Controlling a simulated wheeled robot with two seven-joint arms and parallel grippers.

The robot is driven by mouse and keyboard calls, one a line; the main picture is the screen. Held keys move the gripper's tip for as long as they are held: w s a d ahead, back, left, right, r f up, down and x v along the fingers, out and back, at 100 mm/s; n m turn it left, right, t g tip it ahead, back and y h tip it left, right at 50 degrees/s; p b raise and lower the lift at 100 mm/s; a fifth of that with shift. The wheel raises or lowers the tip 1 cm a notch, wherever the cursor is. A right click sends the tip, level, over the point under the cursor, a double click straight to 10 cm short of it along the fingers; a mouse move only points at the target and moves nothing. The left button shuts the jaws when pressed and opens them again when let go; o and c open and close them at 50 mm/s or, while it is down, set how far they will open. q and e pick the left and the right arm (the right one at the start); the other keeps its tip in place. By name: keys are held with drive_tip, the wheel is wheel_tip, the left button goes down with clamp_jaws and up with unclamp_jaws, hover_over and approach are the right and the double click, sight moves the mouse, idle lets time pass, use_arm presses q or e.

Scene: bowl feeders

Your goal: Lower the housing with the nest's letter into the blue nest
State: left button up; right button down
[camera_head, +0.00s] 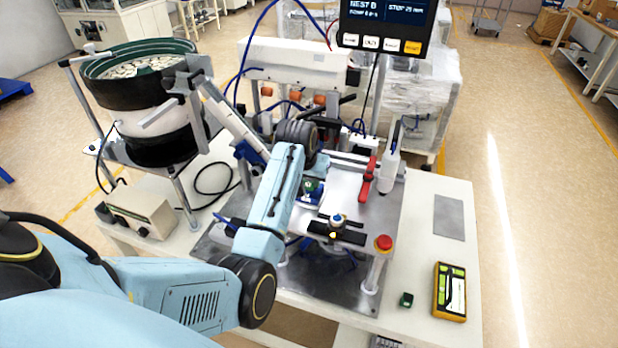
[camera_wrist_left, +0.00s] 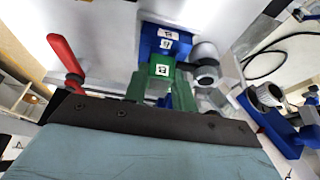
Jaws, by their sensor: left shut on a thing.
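My left gripper (camera_head: 311,180) reaches down over the fixture plate from the left, mostly hidden behind its own forearm. It is shut on a green housing (camera_wrist_left: 160,72) with a white label that reads B in the left wrist view. In the head view, the green housing (camera_head: 312,185) shows only as a small patch. The blue nest (camera_wrist_left: 167,36), which also carries a B label, lies just beyond the housing. The housing overlaps the nest in the picture, and I cannot tell whether they touch. My right gripper is not in view.
A red lever (camera_head: 368,180) stands right of the nest, with a red stop button (camera_head: 383,243) nearer. A loose green block (camera_head: 406,299) and a yellow-edged device (camera_head: 450,291) lie on the table's right. The screen (camera_head: 385,22) reads NEST B. A bowl feeder (camera_head: 137,85) stands left.

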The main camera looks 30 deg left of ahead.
use_arm(q)
drive_tip(key=shift+f, duration=0.35)
idle(0.4)
drive_tip(key=o, duration=1)
drive_tip(key=shift+r, duration=0.1)
